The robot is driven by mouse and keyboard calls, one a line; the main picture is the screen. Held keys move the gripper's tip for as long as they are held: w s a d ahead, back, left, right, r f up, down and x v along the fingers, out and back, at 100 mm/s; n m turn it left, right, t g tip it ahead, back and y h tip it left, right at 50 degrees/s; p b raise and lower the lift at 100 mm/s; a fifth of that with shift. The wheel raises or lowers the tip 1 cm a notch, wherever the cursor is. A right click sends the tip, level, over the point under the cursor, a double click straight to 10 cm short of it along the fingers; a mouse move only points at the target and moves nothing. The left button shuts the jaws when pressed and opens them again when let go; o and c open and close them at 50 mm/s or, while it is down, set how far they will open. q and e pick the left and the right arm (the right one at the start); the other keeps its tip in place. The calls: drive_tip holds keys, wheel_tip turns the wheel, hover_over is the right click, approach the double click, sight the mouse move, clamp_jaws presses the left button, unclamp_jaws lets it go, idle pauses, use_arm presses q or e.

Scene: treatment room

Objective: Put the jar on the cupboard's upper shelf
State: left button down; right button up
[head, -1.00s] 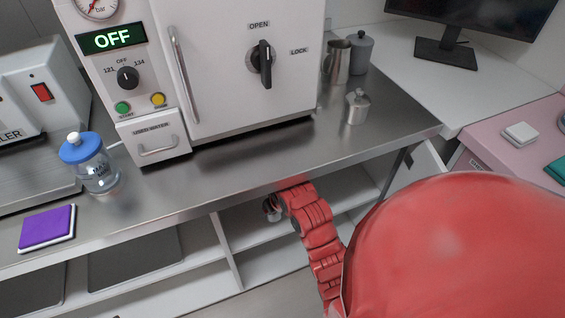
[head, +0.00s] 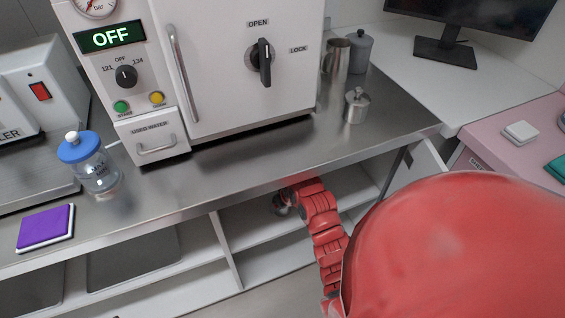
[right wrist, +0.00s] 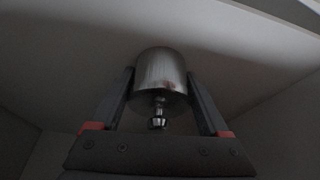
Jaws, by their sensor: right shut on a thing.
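A small metal jar (right wrist: 160,80) with a knobbed lid is between the two fingers of my right gripper (right wrist: 162,105), seen in the right wrist view. The gripper is shut on it, and the knob points to the bottom of that picture. A pale board lies close behind the jar; I cannot tell if they touch. In the head view my right arm reaches under the counter into the open cupboard, above its upper shelf (head: 256,230). The right gripper (head: 281,205) is small and partly hidden there by the counter edge and my arm. My left gripper is not in view.
The steel counter (head: 250,165) overhangs the cupboard. It carries a steriliser (head: 230,60), a blue-lidded glass jar (head: 95,165), a purple pad (head: 46,227), another metal jar (head: 356,106), a metal jug (head: 337,58) and a grey canister (head: 360,50). An upright divider (head: 226,250) splits the cupboard.

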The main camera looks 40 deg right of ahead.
drive_tip(key=o, duration=1.4)
drive_tip(key=shift+s+r, duration=0.1)
drive_tip(key=shift+r, duration=0.35)
drive_tip(key=v, duration=0.2)
drive_tip(key=shift+s+r, duration=0.15)
drive_tip(key=shift+r, duration=0.05)
drive_tip(key=s+a+p, duration=0.1)
drive_tip(key=s, duration=1.1)
drive_tip(key=shift+a, duration=0.1)
